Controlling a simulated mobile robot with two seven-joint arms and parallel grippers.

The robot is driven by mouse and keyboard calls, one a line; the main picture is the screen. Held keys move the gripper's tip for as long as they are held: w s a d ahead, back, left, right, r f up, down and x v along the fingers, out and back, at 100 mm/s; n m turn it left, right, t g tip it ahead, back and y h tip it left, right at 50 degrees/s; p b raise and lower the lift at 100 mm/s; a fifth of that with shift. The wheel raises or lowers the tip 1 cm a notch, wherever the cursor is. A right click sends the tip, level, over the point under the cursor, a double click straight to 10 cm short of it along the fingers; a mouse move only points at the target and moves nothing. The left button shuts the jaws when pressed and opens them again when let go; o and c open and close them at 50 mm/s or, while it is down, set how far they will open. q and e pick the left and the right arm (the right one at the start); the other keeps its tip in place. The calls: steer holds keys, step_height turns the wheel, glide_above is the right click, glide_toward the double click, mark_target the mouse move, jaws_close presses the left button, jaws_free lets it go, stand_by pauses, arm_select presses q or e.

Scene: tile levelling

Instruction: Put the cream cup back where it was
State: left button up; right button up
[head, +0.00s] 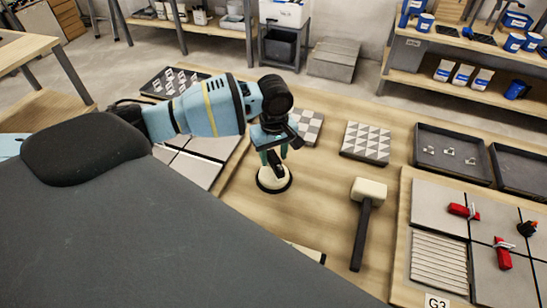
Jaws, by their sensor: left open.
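The cream cup (275,184) looks like a round cream piece with a dark rim, standing upright on the wooden table. My left gripper (277,152) is directly above it, pointing down, with its jaws open around or just in front of the cup's upper part. The gripper hides that upper part, and I cannot tell whether the fingers touch it. My right gripper is not in view.
A mallet (367,215) lies right of the cup. A triangle-patterned tile (366,143) and a checkered tile (308,125) lie behind. Dark trays (451,155) and a tile panel (437,208) with red clamps are at the right. Bare wood surrounds the cup.

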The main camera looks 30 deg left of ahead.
arm_select(q)
step_height(320, 180, up, 10)
steer(key=p, duration=0.1)
steer(key=shift+r, duration=0.15)
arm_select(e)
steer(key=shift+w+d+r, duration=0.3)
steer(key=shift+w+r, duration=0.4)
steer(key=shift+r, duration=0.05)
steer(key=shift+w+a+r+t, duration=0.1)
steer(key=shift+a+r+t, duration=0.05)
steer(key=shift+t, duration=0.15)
